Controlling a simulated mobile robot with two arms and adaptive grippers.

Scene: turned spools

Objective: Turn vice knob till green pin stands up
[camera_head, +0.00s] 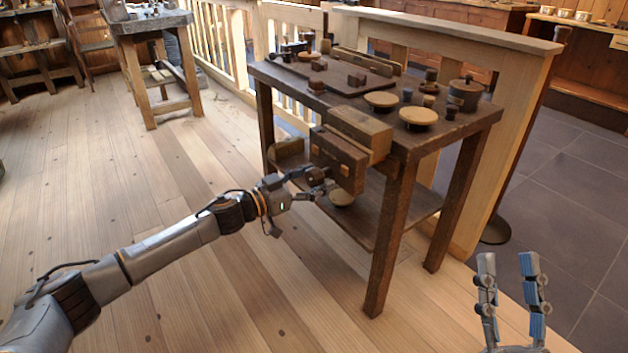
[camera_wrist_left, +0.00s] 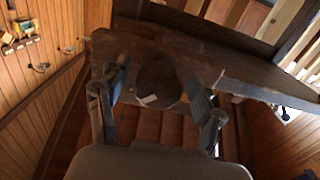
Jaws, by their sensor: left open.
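The wooden vice (camera_head: 338,158) is fixed to the front of the dark bench. My left gripper (camera_head: 325,186) is at the vice's front face, low down; its fingers hide the knob in the head view. In the left wrist view the dark round knob (camera_wrist_left: 160,78) lies between the two spread fingers of my left gripper (camera_wrist_left: 160,108), with a small pale mark on its lower part. The fingers appear apart from the knob. No green pin can be made out. My right gripper (camera_head: 512,295) is open and empty at the lower right, away from the bench.
The bench (camera_head: 447,135) carries small blocks, round wooden discs (camera_head: 419,116) and a lidded pot (camera_head: 465,93). A lower shelf (camera_head: 395,207) holds a pale round piece. A wooden railing stands behind.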

